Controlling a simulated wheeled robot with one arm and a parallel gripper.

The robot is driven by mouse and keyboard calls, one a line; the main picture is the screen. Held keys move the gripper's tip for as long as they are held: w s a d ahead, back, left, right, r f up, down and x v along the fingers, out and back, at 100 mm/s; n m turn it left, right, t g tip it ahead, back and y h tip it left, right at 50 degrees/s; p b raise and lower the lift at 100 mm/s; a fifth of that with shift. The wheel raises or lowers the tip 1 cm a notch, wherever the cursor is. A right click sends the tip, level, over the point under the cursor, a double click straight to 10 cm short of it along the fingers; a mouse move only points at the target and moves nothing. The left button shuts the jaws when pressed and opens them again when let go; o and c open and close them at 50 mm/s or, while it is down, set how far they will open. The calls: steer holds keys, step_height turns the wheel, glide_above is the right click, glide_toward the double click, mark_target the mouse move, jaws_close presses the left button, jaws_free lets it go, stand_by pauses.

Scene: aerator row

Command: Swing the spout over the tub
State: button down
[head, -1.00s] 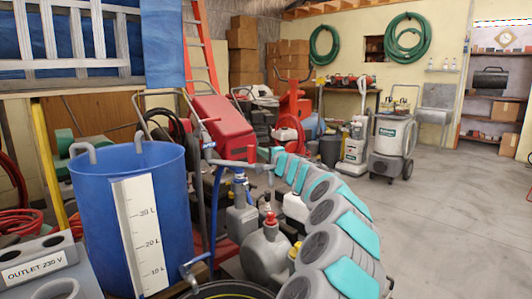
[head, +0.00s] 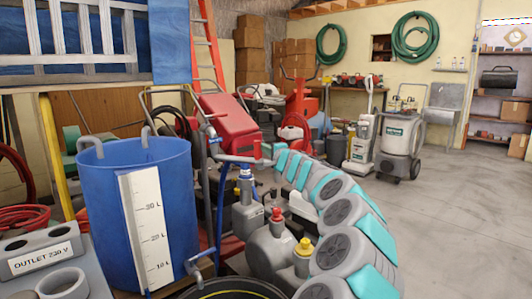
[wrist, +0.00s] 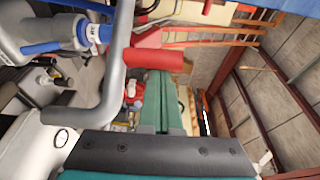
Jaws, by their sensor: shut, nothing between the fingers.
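The spout (head: 240,159) is a grey pipe running level from an upright riser with a blue hose; in the wrist view its grey bend (wrist: 113,85) is close, left of my fingers. A red cylinder (wrist: 155,57) shows beside the pipe; whether it belongs to the spout I cannot tell. My gripper (head: 266,150), at the end of my grey and teal arm, is shut and empty by the spout's right part. Its green fingers (wrist: 158,82) are together just short of the red cylinder; contact is unclear. A tall blue tub (head: 165,165) with a litre scale stands left of the spout.
A dark round rim with a yellow line (head: 235,290) is cut off at the bottom. Grey bottles with coloured caps (head: 248,210) stand under my arm. A grey outlet box (head: 40,240) is at the left. Red machinery (head: 228,118) stands behind; open floor (head: 455,215) lies right.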

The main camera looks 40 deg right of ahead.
steer(key=shift+s+a+f+m+h+b, duration=0.1)
steer(key=shift+s+a+m+h+b, duration=0.35)
steer(key=shift+b, duration=0.65)
steer(key=a+h+b, duration=0.1)
steer(key=b, duration=0.1)
steer(key=s+a+m+g+h+b, duration=0.1)
steer(key=a+b, duration=0.1)
steer(key=b, duration=0.1)
steer(key=shift+s+a+f+m+h+b, duration=0.1)
steer(key=shift+a+f+m+h+b, duration=0.15)
steer(key=shift+h+b, duration=0.1)
steer(key=a+m+g+h+p, duration=0.3)
steer(key=a+m+g+h, duration=0.5)
steer(key=a, duration=0.7)
steer(key=shift+w+a+r+g+h+p, duration=0.3)
steer(key=shift+a+r+g+h, duration=0.1)
steer(key=shift+g, duration=0.1)
steer(key=shift+d+f, duration=0.1)
